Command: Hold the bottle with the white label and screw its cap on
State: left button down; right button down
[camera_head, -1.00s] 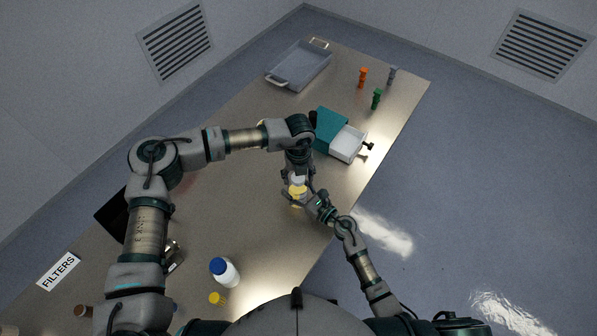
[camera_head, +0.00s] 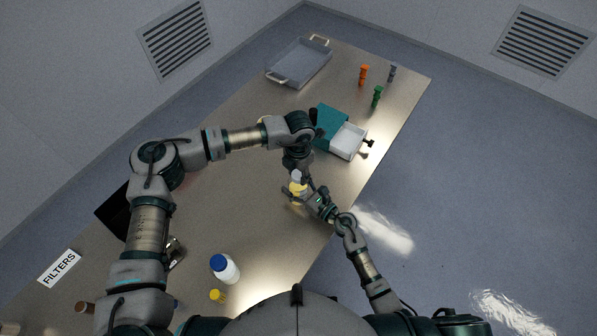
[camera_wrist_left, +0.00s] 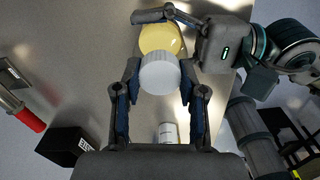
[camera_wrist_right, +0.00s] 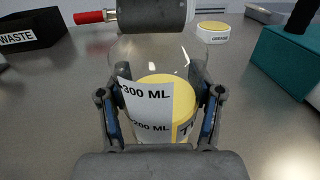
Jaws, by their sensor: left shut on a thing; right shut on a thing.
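The clear bottle (camera_wrist_right: 145,100) has a white label with volume marks and yellow contents. It stands upright in my right gripper (camera_wrist_right: 160,105), which is shut around its body; in the head view the bottle (camera_head: 298,189) shows yellow between my two hands. The white ribbed cap (camera_wrist_left: 160,76) is between the fingers of my left gripper (camera_wrist_left: 160,70), which is shut on it. The cap is over the bottle's top, and the yellow bottle (camera_wrist_left: 160,38) shows beyond it in the left wrist view. Whether the cap is seated on the neck I cannot tell.
A white bottle with blue lid (camera_head: 225,268) and a small yellow item (camera_head: 217,296) stand on the near table. A teal box (camera_head: 330,122) with a white drawer (camera_head: 348,142) and a grey tray (camera_head: 300,65) lie farther back. A black WASTE box (camera_wrist_right: 30,30) is left.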

pick_arm(q)
jog(key=m, duration=0.5)
jog(key=shift+m, duration=0.3)
jog(key=m, duration=0.7)
jog(key=c, duration=0.6)
grip_release()
jog(key=shift+w, duration=0.1)
notch_tip(320, 180, up, 12)
jog(key=shift+f, duration=0.1)
pick_arm(e)
jog(key=shift+c, duration=0.6)
grip_release()
